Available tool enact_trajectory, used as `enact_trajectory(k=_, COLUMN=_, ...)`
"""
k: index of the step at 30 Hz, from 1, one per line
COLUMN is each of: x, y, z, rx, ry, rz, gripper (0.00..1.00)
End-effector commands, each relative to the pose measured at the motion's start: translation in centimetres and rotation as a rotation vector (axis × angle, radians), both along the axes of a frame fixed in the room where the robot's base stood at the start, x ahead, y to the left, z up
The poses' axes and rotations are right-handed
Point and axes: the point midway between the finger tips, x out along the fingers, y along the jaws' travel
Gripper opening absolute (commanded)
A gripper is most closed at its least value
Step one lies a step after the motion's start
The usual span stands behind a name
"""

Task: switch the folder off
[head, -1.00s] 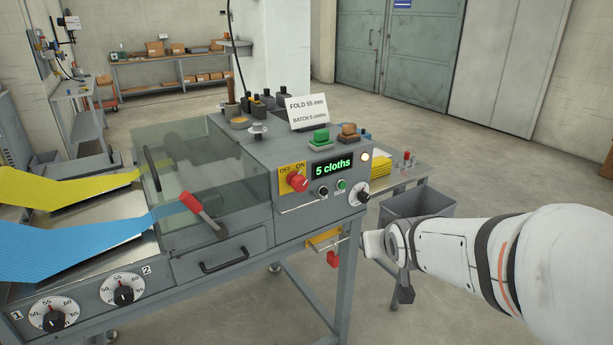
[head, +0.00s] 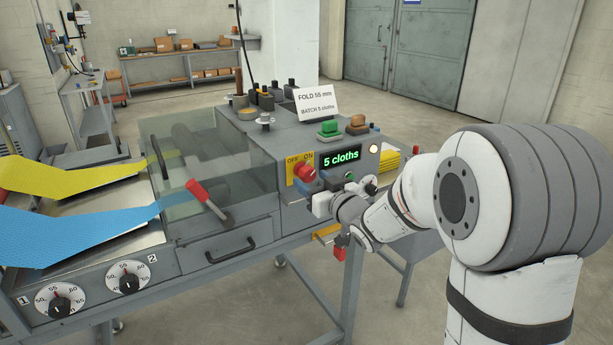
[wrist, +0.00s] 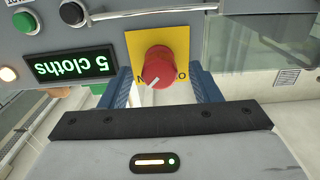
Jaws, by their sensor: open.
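The folder's red rotary switch (head: 305,171) sits on a yellow OFF/ON plate (head: 292,163) on the machine's front. In the wrist view, which is upside down, the red knob (wrist: 160,66) is in the upper middle. Its white mark points toward the ON side. My gripper (head: 306,187) is at the machine's front, just at the switch. In the wrist view my gripper (wrist: 163,74) is open, with one blue finger on each side of the knob. I cannot tell whether either finger touches it. The plate's lettering is partly hidden by the knob and jaws.
A green display (head: 339,158) reading "5 cloths" is right of the switch, with small buttons and a dial near my wrist. A red-handled lever (head: 207,201) stands left, by the clear cover. Yellow cloth (head: 75,178) and blue cloth (head: 80,235) feed in from the left.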

Motion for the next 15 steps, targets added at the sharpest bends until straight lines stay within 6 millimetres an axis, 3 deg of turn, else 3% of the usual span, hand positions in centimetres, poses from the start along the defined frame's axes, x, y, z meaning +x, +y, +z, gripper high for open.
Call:
enact_trajectory(k=6, x=2.0, y=1.3, z=0.0, rx=-0.001, ry=-0.001, rz=0.0, gripper=0.57)
enact_trajectory(k=15, x=2.2, y=1.5, z=0.0, rx=-0.001, ry=-0.001, rz=-0.002, gripper=0.57)
